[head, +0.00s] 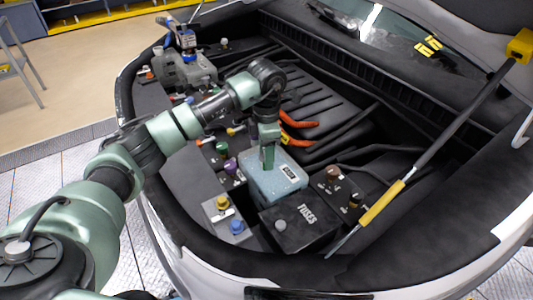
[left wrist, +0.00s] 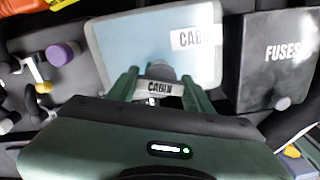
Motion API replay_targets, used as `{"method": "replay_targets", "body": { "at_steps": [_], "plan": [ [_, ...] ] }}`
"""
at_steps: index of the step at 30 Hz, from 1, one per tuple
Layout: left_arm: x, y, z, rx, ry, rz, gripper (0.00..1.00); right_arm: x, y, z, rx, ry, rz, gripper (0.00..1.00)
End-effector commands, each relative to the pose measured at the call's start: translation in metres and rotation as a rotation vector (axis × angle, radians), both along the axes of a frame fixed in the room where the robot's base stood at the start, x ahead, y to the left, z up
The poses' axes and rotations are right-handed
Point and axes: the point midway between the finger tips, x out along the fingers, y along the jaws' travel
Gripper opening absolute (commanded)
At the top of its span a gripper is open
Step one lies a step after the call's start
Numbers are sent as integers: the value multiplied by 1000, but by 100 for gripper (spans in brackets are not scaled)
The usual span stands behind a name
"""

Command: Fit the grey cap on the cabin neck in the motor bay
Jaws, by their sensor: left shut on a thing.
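The cabin tank (head: 290,182) is a pale blue block with a white label near the front middle of the motor bay. In the left wrist view the tank (left wrist: 115,45) lies just beyond my fingers, its label reading "CABIN". My left gripper (head: 268,163) points down over the tank's top. My right gripper is not in view.
The black fuse box (head: 300,232) stands right beside the tank, with a grey knob (head: 281,224) on it. Orange cables (head: 298,122) run behind. A strut (head: 430,150) rises at right.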

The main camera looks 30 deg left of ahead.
Motion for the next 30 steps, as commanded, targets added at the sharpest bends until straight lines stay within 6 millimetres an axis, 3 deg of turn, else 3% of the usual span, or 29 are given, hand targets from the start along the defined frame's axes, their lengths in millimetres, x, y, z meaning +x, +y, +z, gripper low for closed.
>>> {"method": "replay_targets", "body": {
  "at_steps": [9,23,30],
  "plan": [
    [-1,1,-3,3,3,-192,24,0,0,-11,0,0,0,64],
    [-1,1,-3,3,5,-238,24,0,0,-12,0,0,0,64],
    [-1,1,-4,3,5,-384,24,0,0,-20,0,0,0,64]
  ]
}}
